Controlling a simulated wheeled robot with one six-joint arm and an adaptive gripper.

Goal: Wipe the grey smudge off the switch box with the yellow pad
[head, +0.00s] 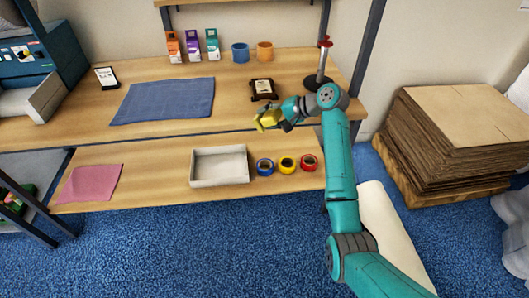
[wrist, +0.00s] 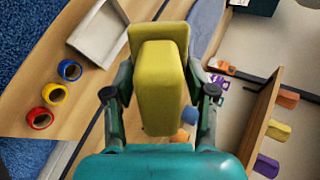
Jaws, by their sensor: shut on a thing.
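My gripper (head: 278,118) is shut on the yellow pad (head: 267,119), held in the air near the worktop's front edge. In the wrist view the pad (wrist: 162,85) stands between both fingers of my gripper (wrist: 160,78). A teal machine with a panel of coloured buttons (head: 26,53) is at the far left of the worktop. A small dark block with a pale top (head: 263,89) lies on the worktop just behind the pad. I cannot tell for sure which is the switch box. I cannot make out a grey smudge; the pad is not touching either thing.
A blue cloth (head: 164,100) lies on the worktop (head: 228,108). A red-topped stand (head: 320,72) is close behind my arm. On the lower shelf are a white tray (head: 219,181), tape rolls (head: 287,163) and a pink cloth (head: 90,183). Cartons (head: 192,46) and cups (head: 240,53) line the back.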

